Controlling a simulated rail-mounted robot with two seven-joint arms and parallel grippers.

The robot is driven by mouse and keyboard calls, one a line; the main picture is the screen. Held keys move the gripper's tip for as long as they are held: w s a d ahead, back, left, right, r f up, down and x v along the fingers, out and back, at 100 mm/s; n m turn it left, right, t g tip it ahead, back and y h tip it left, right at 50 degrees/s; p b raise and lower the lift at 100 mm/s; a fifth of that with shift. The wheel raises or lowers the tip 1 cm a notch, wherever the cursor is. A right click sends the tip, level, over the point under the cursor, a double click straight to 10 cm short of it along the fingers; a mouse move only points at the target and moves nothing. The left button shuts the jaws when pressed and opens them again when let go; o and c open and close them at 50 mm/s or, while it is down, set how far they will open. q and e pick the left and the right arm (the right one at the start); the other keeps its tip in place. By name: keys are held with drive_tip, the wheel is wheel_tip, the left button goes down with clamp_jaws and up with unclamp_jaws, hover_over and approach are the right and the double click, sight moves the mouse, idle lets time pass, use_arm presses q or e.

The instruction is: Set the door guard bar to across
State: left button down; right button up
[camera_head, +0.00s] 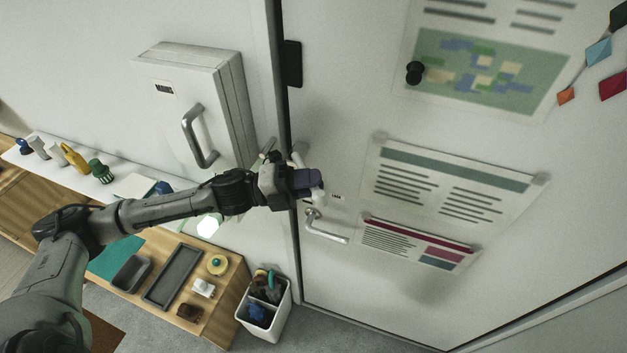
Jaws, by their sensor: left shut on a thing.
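The door guard bar (299,156) is a pale metal piece at the left edge of the white door (350,100). Only bits of it show around my left gripper, which hides most of it, so its exact angle cannot be told. My left gripper (306,182) reaches in from the left, at the gap between wall and door, and is shut on the bar. My right gripper is not in view.
A lever handle (326,230) sits on the door just below my left gripper. A white wall cabinet (180,95) with a handle is left of the door. A bench (222,318) with trays and a white bin (281,322) stand below. Notices (440,190) hang on the door.

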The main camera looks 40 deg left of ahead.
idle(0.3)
use_arm(q)
drive_tip(key=c, duration=1.1)
unclamp_jaws()
drive_tip(key=shift+o, duration=0.2)
